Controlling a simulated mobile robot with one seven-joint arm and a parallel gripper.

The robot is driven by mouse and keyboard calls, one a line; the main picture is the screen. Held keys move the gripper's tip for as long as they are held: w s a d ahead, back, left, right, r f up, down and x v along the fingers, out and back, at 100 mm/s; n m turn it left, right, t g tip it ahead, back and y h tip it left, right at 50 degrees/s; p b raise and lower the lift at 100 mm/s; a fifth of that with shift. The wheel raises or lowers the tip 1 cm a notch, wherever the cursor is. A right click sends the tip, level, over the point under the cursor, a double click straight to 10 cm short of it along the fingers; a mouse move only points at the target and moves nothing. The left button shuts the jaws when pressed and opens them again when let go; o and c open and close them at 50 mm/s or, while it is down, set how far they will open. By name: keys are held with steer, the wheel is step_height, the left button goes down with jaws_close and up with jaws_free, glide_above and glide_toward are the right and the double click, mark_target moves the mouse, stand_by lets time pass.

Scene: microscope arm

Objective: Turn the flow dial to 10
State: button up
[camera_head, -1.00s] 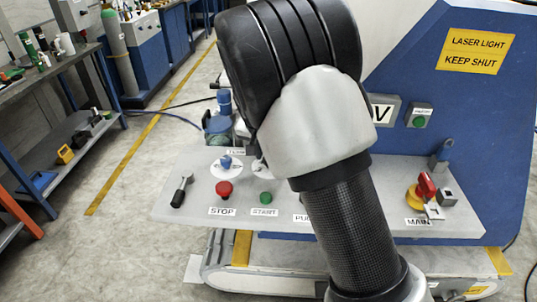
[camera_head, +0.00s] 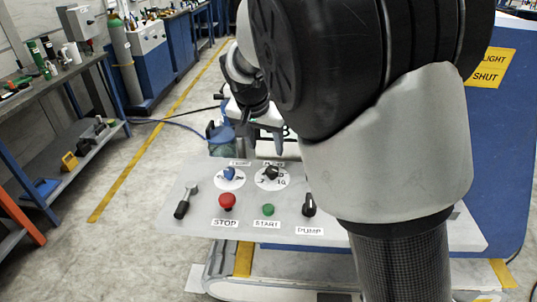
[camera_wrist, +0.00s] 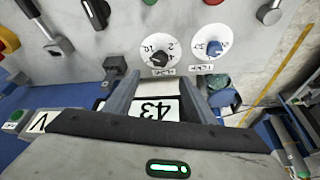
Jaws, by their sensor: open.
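The flow dial is a black knob (camera_head: 271,173) on a white numbered disc, on the grey sloped panel; a 10 shows at the disc's lower right. In the wrist view, which is upside down, the black knob (camera_wrist: 159,58) sits just beyond my fingertips, with its label beside it. I cannot tell which number the knob points at. My gripper (camera_wrist: 162,77) is open and empty, its two fingers apart, short of the dial. In the head view my gripper (camera_head: 262,138) hangs behind and above the dial, partly hidden by my arm.
A blue knob (camera_head: 229,174) on its own disc is close left of the dial. A red STOP button (camera_head: 227,201), a green START button (camera_head: 268,210), a black PUMP switch (camera_head: 309,205) and a lever (camera_head: 184,203) are nearer. A display reading 43 (camera_wrist: 154,110) lies behind my fingers.

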steer(key=v, duration=0.5)
steer(key=shift+f, duration=0.1)
steer(key=s+d+r+n+y+p, duration=0.15)
steer(key=s+d+r+p, duration=0.35)
steer(key=s+d+r, duration=0.5)
steer(key=s+d+r+n+p, duration=0.1)
steer(key=s+d+r+p, duration=0.1)
steer(key=s+d, duration=0.2)
steer(key=s+d+r+n+t+p, duration=0.1)
steer(key=s+d, duration=0.4)
steer(key=s, duration=0.6)
steer(key=shift+s+r+p, duration=0.25)
steer(key=shift+r+p, duration=0.2)
steer(key=shift+p, duration=0.5)
steer(key=shift+a, duration=0.1)
